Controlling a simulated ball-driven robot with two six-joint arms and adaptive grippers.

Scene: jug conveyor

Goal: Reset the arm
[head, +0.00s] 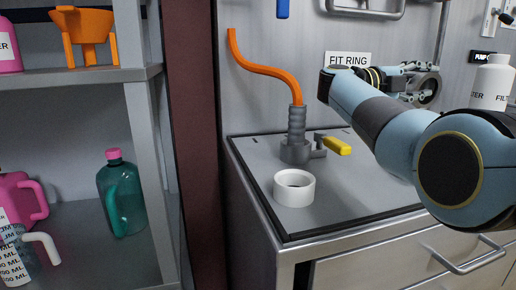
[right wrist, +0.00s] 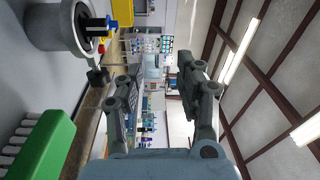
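My right arm (head: 385,125), light blue and dark grey, reaches across the right side of the head view. Its gripper (head: 422,84) is raised in front of the back wall, right of the "FIT RING" sign and above the counter. In the right wrist view the two grey fingers (right wrist: 158,78) stand apart with nothing between them, so it is open and empty. It touches nothing that I can see. My left arm and gripper are not in view.
A counter (head: 262,212) holds a white ring (head: 294,199) and an orange hose (head: 265,70) in a grey fitting with a yellow-handled lever (head: 338,146). A white bottle (head: 492,84) is at right. A shelf (head: 85,78) with jugs stands left. A green rack (right wrist: 40,145) shows in the wrist view.

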